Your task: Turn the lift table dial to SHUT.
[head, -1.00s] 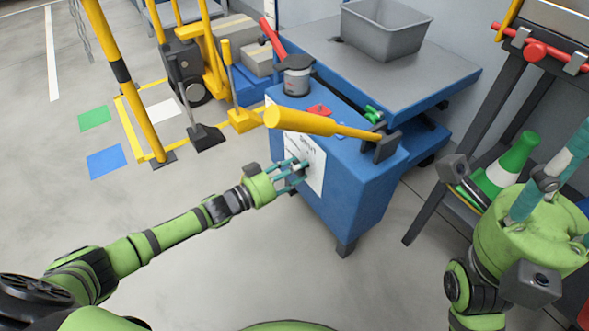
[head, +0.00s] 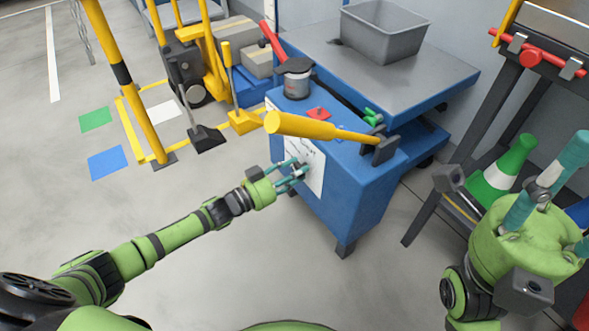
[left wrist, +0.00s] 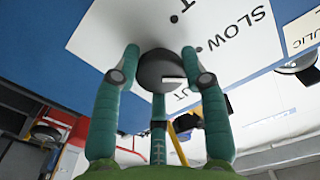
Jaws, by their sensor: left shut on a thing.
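The dial (left wrist: 160,70) is a dark round knob on a white label plate (left wrist: 105,30) on the blue lift table's (head: 345,190) front. In the left wrist view its white mark lies on the side near the partly hidden letters "UT" (left wrist: 181,95); "SLOW" (left wrist: 235,32) is printed farther up and right. My left gripper (head: 298,171) has its teal fingers around the dial and is shut on it. The exact setting is hard to tell. My right gripper (head: 545,190) is away at the right of the head view; its fingers' opening is unclear.
A yellow lever (head: 300,125) sticks out above the dial plate. A grey bin (head: 385,35) stands on the table top. A green and white cone (head: 505,165) and a dark-legged stand (head: 430,205) are at the right. The floor at left front is clear.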

